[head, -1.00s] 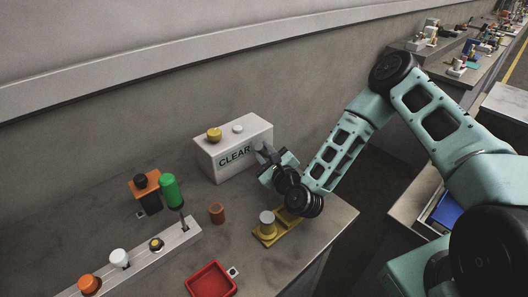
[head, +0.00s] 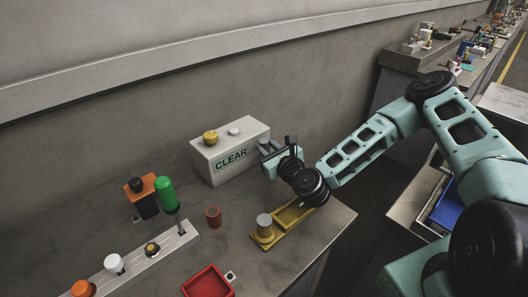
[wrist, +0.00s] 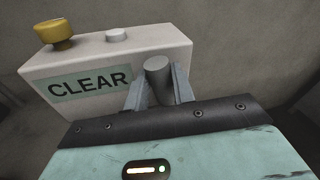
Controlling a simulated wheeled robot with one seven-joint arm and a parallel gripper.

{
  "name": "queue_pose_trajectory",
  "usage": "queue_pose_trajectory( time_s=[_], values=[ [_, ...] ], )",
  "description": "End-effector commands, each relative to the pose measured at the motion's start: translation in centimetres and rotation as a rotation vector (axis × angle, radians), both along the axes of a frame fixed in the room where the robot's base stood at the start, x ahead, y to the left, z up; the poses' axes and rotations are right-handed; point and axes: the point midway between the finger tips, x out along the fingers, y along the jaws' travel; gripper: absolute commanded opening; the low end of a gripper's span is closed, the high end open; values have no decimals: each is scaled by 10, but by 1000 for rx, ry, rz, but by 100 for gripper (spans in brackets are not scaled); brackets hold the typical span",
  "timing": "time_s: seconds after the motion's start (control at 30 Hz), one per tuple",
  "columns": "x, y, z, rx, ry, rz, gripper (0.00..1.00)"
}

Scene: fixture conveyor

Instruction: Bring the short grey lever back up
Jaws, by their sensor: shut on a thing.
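The short grey lever (wrist: 157,66) shows in the wrist view as a rounded grey stub at the right end of the white box marked CLEAR (wrist: 110,57). My gripper (wrist: 160,84) is shut on it, with one finger on each side. In the head view my gripper (head: 265,149) is at the right end of the same CLEAR box (head: 213,163). There the lever is hidden or too small to make out. The lever's lower part and pivot are hidden behind my fingers and gripper body.
The box top bears a yellow knob (head: 210,137) and a white button (head: 234,131). In front are a yellow fixture with a grey cylinder (head: 264,222), a brown cylinder (head: 213,216), a green-handled lever (head: 166,193) and a red tray (head: 207,283). The wall stands close behind.

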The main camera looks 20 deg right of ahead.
Motion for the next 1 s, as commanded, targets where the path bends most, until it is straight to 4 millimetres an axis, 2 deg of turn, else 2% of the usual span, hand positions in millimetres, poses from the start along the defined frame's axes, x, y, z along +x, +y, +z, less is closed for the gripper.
queue_pose_trajectory(
  time_s=[0.4, 0.9, 0.93, 1.0],
  values=[
    [5, -12, 2, 169, 69, -2, 0],
    [5, -13, 2, 187, 78, -2, 0],
    [5, -13, 2, 187, 78, -2, 30],
    [5, -13, 1, 186, 78, -2, 47]
  ],
)
